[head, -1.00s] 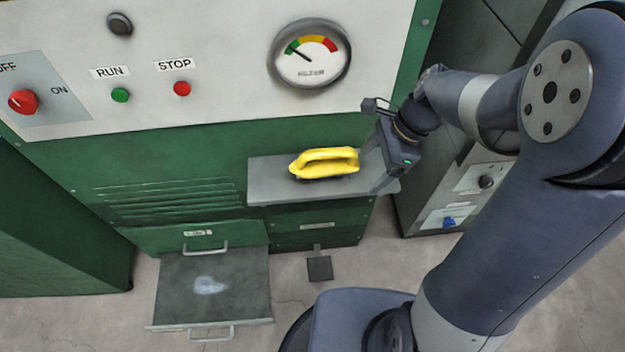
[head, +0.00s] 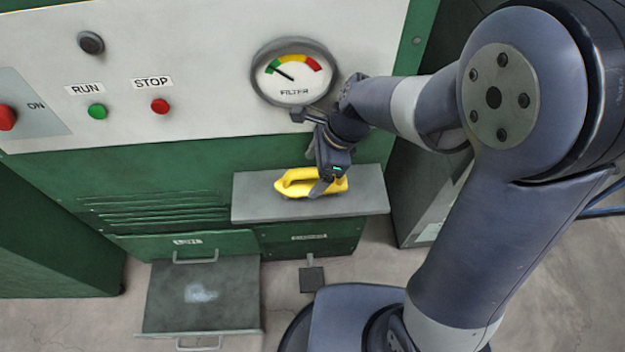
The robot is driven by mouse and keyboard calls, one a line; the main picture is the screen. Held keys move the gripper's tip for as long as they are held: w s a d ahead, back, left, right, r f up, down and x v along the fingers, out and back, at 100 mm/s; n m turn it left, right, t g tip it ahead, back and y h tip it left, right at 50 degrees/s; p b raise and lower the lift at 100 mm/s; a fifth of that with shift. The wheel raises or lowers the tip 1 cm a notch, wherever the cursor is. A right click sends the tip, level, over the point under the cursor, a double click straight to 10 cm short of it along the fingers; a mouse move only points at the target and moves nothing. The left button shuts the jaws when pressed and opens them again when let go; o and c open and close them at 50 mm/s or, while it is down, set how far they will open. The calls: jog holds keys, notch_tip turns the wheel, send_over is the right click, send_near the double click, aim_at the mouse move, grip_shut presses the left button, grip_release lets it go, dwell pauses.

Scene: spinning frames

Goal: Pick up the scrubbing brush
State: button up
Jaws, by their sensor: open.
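The yellow scrubbing brush (head: 295,184) lies on the grey shelf (head: 362,199) on the front of the green machine. My gripper (head: 322,184) points down over the right half of the brush and hides part of it. The jaws are open, and a fingertip shows in front of the brush's handle. I cannot tell whether the fingers touch the brush. The brush's underside is hidden.
The machine's white panel (head: 200,95) with gauge, buttons and red knob rises behind the shelf. An open drawer or tray (head: 165,310) with a pale patch juts out at lower left. A grey cabinet (head: 415,190) stands at right.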

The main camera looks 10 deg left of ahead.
jog(key=x, duration=0.3)
jog(key=shift+a+f, duration=0.1)
jog(key=shift+f, duration=0.15)
jog(key=c, duration=1.1)
jog(key=shift+s+r, duration=0.15)
jog(key=shift+r, duration=0.3)
notch_tip(320, 180, up, 6)
jog(key=shift+r+p, duration=0.15)
jog(key=shift+p, duration=0.25)
jog(key=s+d, duration=0.1)
jog(key=s, duration=0.5)
jog(key=s+d, duration=0.2)
jog(key=s, duration=0.4)
jog(key=s+d, duration=0.1)
jog(key=s, duration=0.6)
jog(key=shift+d, duration=0.35)
